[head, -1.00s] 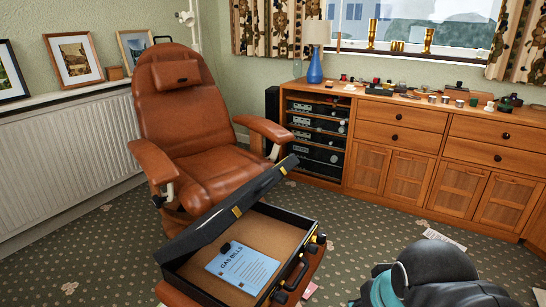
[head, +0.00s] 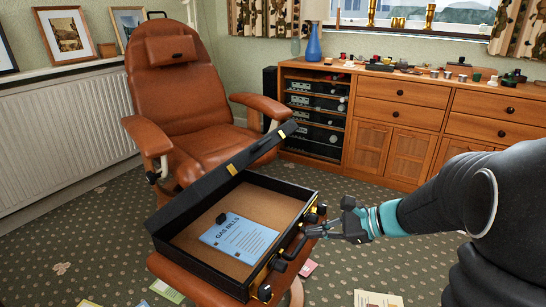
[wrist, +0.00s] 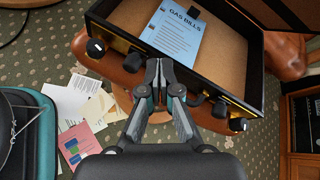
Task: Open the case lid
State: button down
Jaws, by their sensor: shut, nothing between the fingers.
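The black case (head: 205,275) lies on a brown leather footstool, its front wall with handle and latches facing me. Its lid (head: 205,190) stands raised along the far left side, seen nearly edge-on. The tan interior holds a blue "GAS BILLS" sheet (head: 238,238) and a small black object (head: 221,218). My gripper (head: 318,230) is shut and empty, just outside the case's front right side by the handle. In the wrist view, the closed fingertips (wrist: 160,66) are at the front edge, overlapping the case (wrist: 225,112) in the picture; contact is unclear.
A brown armchair (head: 185,105) stands behind the case. A wooden sideboard (head: 400,115) with small items lines the back right. Patterned carpet is open between the footstool and sideboard.

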jog(key=w+r+m+t+y, duration=0.2)
jog(key=w+r+m+t, duration=0.1)
jog(key=w+r+m, duration=0.15)
jog(key=m+t+y, duration=0.2)
jog(key=m, duration=0.1)
send_near(259, 150)
jog(key=x, duration=0.4)
jog(key=shift+w+a, duration=0.2)
jog(key=shift+a, duration=0.15)
jog(key=shift+w+a+r, duration=0.3)
jog(key=shift+a+r, duration=0.05)
jog(key=shift+r, duration=0.1)
jog(key=shift+r, duration=0.1)
